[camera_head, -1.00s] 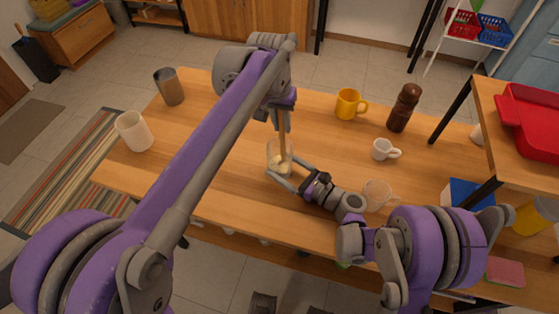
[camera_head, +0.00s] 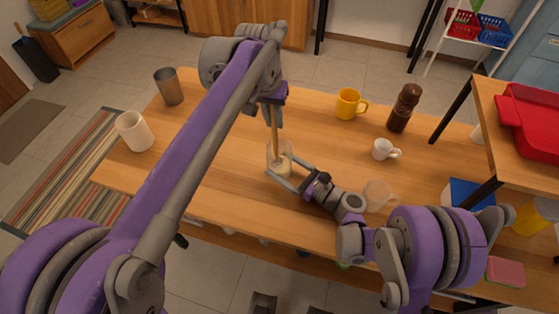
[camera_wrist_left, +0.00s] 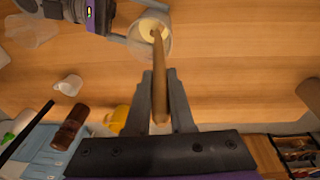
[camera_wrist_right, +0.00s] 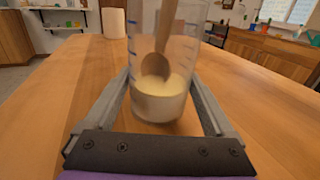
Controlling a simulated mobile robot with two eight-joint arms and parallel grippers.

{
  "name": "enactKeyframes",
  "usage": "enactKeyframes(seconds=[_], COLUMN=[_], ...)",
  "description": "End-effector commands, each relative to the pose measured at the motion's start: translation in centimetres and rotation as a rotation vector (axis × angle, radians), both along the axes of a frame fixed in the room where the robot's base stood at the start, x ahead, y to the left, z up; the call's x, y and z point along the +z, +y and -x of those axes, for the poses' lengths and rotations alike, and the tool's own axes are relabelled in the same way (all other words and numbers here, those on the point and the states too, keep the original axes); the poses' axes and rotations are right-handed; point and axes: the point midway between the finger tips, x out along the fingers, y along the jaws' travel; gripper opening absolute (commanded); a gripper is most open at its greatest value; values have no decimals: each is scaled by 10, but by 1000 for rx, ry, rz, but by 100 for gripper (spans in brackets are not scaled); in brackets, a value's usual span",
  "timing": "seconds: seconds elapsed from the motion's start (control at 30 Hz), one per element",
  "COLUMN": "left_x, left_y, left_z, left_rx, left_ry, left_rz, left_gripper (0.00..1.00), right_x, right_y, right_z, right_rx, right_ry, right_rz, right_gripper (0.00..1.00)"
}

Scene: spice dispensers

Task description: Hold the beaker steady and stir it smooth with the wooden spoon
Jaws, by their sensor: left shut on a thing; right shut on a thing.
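The clear beaker (camera_head: 279,160) stands upright on the wooden table, with a pale cream mixture (camera_wrist_right: 160,97) in its lower part. My right gripper (camera_head: 280,176) is shut around the beaker low down, one finger on each side, as the right wrist view (camera_wrist_right: 160,100) shows. My left gripper (camera_head: 273,112) is above the beaker, shut on the handle of the wooden spoon (camera_head: 275,130). The spoon points down into the beaker. In the right wrist view its bowl (camera_wrist_right: 156,66) is at the mixture's surface. The left wrist view shows the spoon (camera_wrist_left: 159,80) between the fingers.
A yellow mug (camera_head: 348,104), a brown pepper mill (camera_head: 404,108), a small white cup (camera_head: 383,150) and a clear glass cup (camera_head: 377,194) stand to the right. A white cylinder (camera_head: 134,132) and a metal tumbler (camera_head: 169,87) stand at the left.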

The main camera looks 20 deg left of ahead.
Motion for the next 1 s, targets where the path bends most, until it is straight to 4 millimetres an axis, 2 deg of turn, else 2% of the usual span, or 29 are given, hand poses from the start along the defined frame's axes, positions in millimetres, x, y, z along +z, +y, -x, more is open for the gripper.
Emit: enactKeyframes(seconds=[1.0], left_x=[82], left_y=[0], left_z=[0], left_rx=[0], left_ry=[0], left_rz=[0], left_gripper=[0], right_x=[0], right_y=[0], right_z=[0], right_rx=[0], right_ry=[0], right_rz=[0], right_gripper=[44])
